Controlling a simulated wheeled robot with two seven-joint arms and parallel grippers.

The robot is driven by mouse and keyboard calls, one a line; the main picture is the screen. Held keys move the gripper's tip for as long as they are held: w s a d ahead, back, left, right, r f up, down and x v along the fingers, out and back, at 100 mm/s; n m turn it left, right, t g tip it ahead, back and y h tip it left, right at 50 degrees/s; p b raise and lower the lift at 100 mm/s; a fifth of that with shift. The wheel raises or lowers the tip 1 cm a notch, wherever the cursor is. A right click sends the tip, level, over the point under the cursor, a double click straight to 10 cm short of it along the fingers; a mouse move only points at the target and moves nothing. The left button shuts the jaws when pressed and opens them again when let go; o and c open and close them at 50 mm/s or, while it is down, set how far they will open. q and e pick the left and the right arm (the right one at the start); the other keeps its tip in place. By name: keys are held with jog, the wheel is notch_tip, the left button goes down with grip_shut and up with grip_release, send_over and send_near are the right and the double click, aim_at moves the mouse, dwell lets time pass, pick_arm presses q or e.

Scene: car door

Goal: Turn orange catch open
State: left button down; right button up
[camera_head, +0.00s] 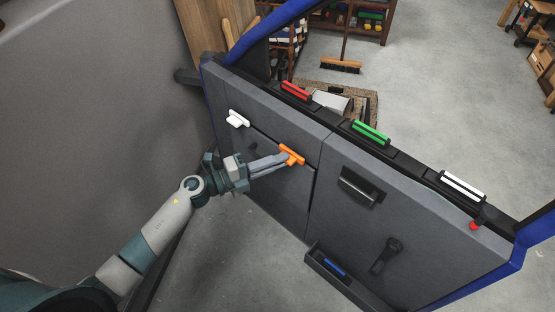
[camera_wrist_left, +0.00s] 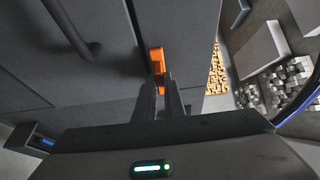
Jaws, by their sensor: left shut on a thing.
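The orange catch (camera_head: 291,155) sits on the grey inner panel of the car door (camera_head: 335,255), near the seam between two panel parts. My left gripper (camera_head: 284,160) reaches it from the left, with its fingers shut on the catch. In the left wrist view, the orange catch (camera_wrist_left: 157,60) shows between and beyond the fingertips (camera_wrist_left: 160,85). Part of the catch is hidden by the fingers. My right gripper is in neither view.
A white catch (camera_head: 237,118) is on the panel to the left. Red (camera_head: 296,91), green (camera_head: 371,133) and white (camera_head: 462,185) pieces line the top edge. A door handle (camera_head: 361,187), a dark crank (camera_head: 385,256) and a low pocket with a blue item (camera_head: 334,267) are on the right.

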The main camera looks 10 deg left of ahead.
pick_arm(q)
jog(key=c, duration=1.8)
grip_release()
jog(key=shift+c, duration=0.2)
